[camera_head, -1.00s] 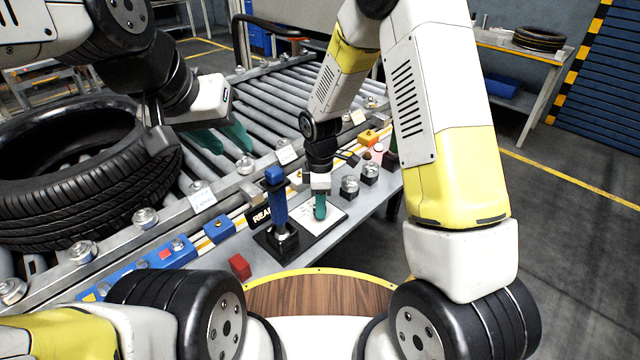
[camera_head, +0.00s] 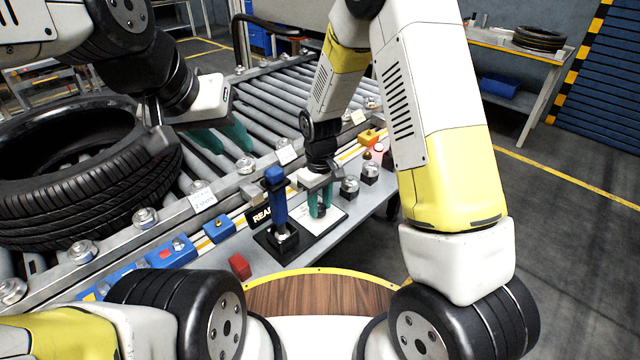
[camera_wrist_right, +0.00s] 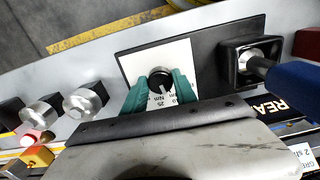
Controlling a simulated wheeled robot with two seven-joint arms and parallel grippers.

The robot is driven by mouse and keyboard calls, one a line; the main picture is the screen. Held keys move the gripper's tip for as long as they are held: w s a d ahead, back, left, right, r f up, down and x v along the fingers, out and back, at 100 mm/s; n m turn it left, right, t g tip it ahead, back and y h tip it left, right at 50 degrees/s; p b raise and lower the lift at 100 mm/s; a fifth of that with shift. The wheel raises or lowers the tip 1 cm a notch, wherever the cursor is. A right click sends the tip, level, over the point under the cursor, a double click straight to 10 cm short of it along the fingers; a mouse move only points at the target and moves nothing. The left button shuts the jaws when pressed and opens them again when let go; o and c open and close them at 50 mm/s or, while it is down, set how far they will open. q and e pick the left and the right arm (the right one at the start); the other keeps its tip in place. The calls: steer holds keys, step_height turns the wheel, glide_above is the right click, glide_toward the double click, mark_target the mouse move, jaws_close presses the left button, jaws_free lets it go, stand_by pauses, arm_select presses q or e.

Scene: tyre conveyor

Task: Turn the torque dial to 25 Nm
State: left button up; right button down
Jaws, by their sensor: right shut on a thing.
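The torque dial is a small dark round knob (camera_wrist_right: 159,80) on a white scale card (camera_wrist_right: 140,62) with printed numbers; "25 Nm" is readable near the knob. In the head view the card (camera_head: 328,221) lies on a black plate on the bench. My right gripper (camera_wrist_right: 162,92) has its teal fingers on either side of the knob, shut on it; it also shows in the head view (camera_head: 320,208). The fingers and wrist hide part of the scale. My left gripper (camera_head: 222,137) hangs open and empty over the conveyor, right of the tyre (camera_head: 90,170).
A blue-handled tool (camera_head: 277,205) stands in a black holder left of the dial. Metal knobs (camera_head: 349,186) are to its right. A red block (camera_head: 239,266) and blue button boxes (camera_head: 172,251) sit along the bench. The roller conveyor (camera_head: 275,100) lies behind.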

mark_target(320, 207)
steer(key=m, duration=0.5)
steer(key=shift+m, duration=0.3)
stand_by(0.4)
steer(key=c, duration=1)
jaws_free()
steer(key=shift+o, duration=0.2)
steer(key=shift+r, duration=3.9)
